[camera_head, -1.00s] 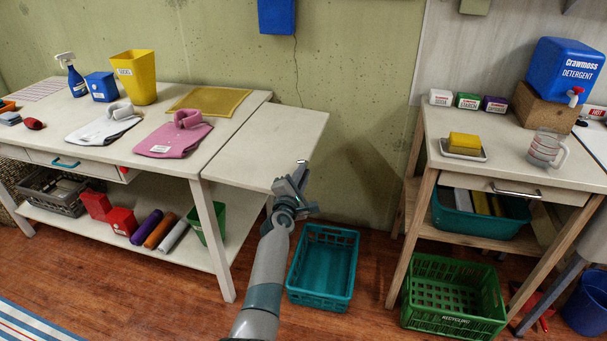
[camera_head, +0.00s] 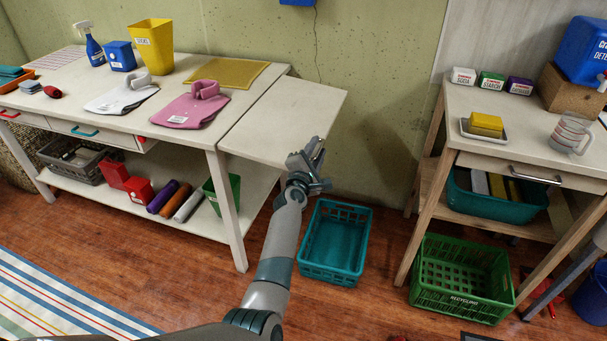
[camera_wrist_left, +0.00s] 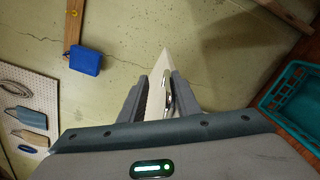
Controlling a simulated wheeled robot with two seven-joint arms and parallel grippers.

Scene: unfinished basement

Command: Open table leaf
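The pale table leaf (camera_head: 283,118) is at the right end of the long white worktable (camera_head: 205,133). It stands out raised, roughly level with the tabletop, with a thin seam between them. My left gripper (camera_head: 310,152) is at the leaf's right edge, near its front corner. In the left wrist view a pale wedge of the leaf (camera_wrist_left: 157,82) and a shiny metal piece (camera_wrist_left: 167,98) show between the fingers of my left gripper (camera_wrist_left: 160,92). I cannot tell whether the fingers press on them. My right gripper is out of view.
A teal basket (camera_head: 335,243) stands on the floor right of my left arm. A green crate (camera_head: 462,280) lies under the wooden table at the right. Folded pink (camera_head: 192,104) and white (camera_head: 122,94) shirts lie on the worktable. A striped rug (camera_head: 50,300) is at lower left.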

